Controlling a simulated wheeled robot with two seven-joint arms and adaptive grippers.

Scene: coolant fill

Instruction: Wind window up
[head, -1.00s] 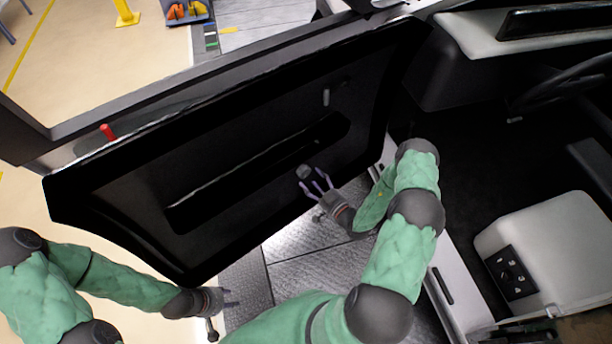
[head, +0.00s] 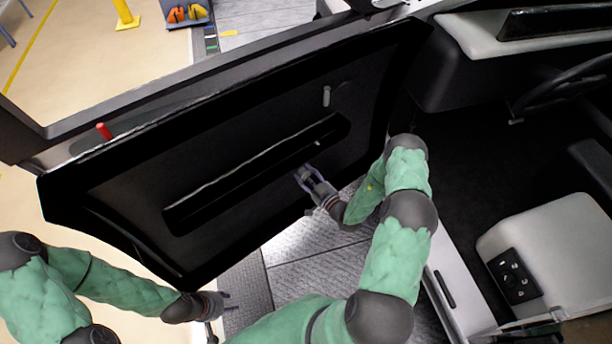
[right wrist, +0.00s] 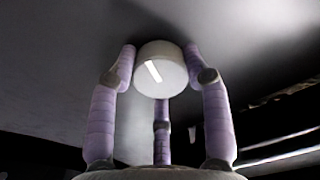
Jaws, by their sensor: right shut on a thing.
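The open black door (head: 130,208) spans the middle of the head view, its inner panel facing me. The window frame (head: 150,98) is along its top; I cannot tell where the glass stands. My right gripper (head: 302,172) is at the lower right part of the panel, shut on the winder knob. In the right wrist view the round pale knob (right wrist: 160,70) sits between the purple fingers of the gripper (right wrist: 160,75). The winder's crank arm is mostly hidden. My left gripper (head: 229,301) is open and empty, low and left, below the door's bottom edge.
A long armrest recess (head: 255,175) and a small grey lever (head: 326,96) are on the panel. Metal floor plates (head: 300,270) lie below.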

